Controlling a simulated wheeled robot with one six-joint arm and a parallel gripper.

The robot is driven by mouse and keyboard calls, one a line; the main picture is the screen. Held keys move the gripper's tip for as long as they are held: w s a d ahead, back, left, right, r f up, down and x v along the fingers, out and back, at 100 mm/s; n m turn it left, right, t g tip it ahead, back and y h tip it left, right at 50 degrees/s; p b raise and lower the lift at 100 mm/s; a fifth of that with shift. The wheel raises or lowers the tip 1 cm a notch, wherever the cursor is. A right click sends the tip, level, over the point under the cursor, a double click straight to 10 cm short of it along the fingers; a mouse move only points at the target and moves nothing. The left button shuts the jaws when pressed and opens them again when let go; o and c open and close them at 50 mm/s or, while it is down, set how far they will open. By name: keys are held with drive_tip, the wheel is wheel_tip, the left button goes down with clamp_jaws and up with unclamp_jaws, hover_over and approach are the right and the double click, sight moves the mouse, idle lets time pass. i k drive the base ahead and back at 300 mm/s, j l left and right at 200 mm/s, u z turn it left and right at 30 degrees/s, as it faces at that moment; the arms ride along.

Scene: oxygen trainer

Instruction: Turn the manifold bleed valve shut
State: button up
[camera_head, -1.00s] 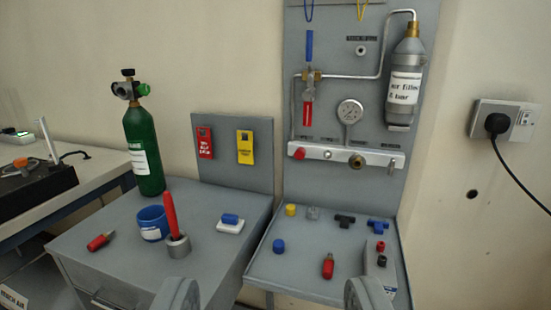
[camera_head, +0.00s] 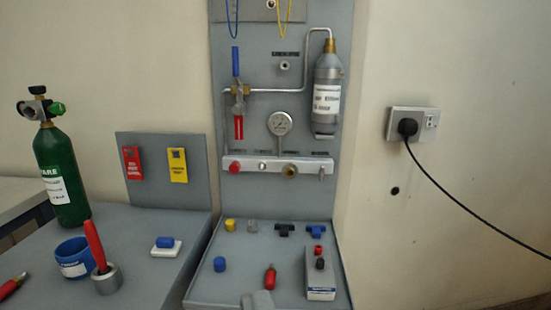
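The manifold bar (camera_head: 262,166) runs across the upright grey panel. It carries a red round knob (camera_head: 235,167), a brass fitting (camera_head: 291,171) and a small metal lever or stem (camera_head: 321,172) at its right end. Above it, a brass valve body (camera_head: 240,91) has a blue handle (camera_head: 235,62) pointing up and a red handle (camera_head: 239,127) pointing down. I cannot tell which part is the bleed valve, as the labels are too small. My gripper (camera_head: 257,300) shows as one grey shape at the bottom edge, fingers together, well apart from the panel.
A gauge (camera_head: 280,124) and filter cylinder (camera_head: 326,95) are on the panel. Below, a grey shelf (camera_head: 245,245) holds coloured fittings, a red-handled item (camera_head: 269,277) and a small box (camera_head: 320,283). A green cylinder (camera_head: 62,177) stands left. A wall socket (camera_head: 426,122) with cable is right.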

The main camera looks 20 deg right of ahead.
sight(321, 172)
drive_tip(key=l, duration=0.7)
drive_tip(key=k+l, duration=0.15)
drive_tip(key=l, duration=0.55)
